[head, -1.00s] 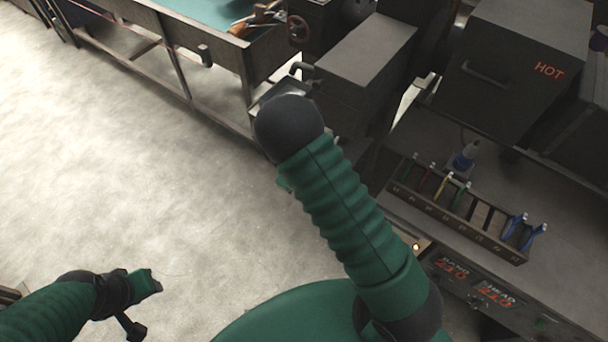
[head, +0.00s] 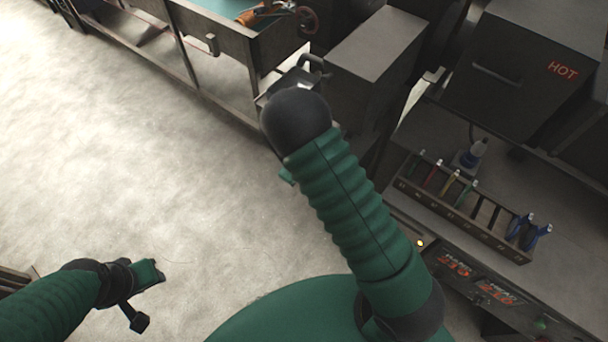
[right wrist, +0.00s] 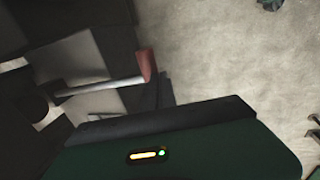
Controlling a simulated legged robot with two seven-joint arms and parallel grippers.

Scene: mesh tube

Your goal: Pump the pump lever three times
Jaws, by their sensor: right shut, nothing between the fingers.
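The pump lever (right wrist: 100,87) shows in the right wrist view as a pale metal rod with a reddish-brown grip (right wrist: 148,66) at its right end. It sticks out from dark machinery at the left. My right gripper (right wrist: 165,120) shows there as a green body with a dark front edge, below the lever in the picture and apart from it. It is shut and empty. In the head view my right arm hides that gripper. My left gripper (head: 148,292) hangs over bare floor at the lower left, and its finger gap is unclear.
A dark bench (head: 232,52) with a teal top stands at the upper left. Grey cabinets (head: 375,50) and a box marked HOT (head: 530,75) stand at the upper right. A tool rack (head: 465,222) sits on the right-hand bench. The floor (head: 130,160) is open at left.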

